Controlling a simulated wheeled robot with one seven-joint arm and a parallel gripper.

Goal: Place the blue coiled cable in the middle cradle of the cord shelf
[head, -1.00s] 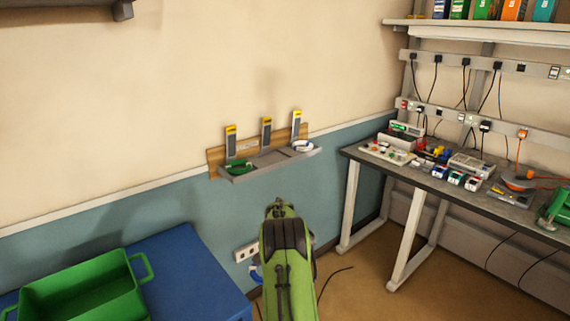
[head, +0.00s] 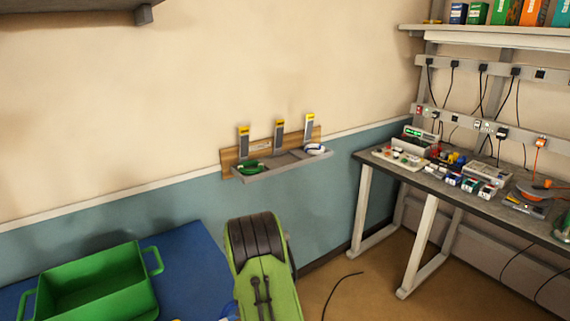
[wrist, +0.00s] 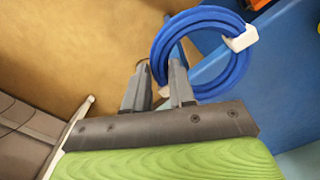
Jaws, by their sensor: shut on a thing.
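The blue coiled cable (wrist: 242,68) is in the wrist view, a ring with a white tie. My gripper (wrist: 160,80) is shut on its near side. In the head view my arm hides the gripper, and only a small bit of blue shows beside the arm near the bottom edge. The cord shelf (head: 268,172) hangs on the wall in the middle of the head view, with three upright yellow-topped tabs. A green coil (head: 247,168) lies in its left cradle and a white-and-blue coil (head: 315,149) in its right cradle. The middle cradle (head: 284,158) looks empty.
A blue table (head: 190,262) with a green crate (head: 100,285) stands at the lower left. A workbench (head: 400,169) crowded with electronics stands at the right. A dark shelf (head: 80,10) juts from the wall at the top left. The wall before the cord shelf is clear.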

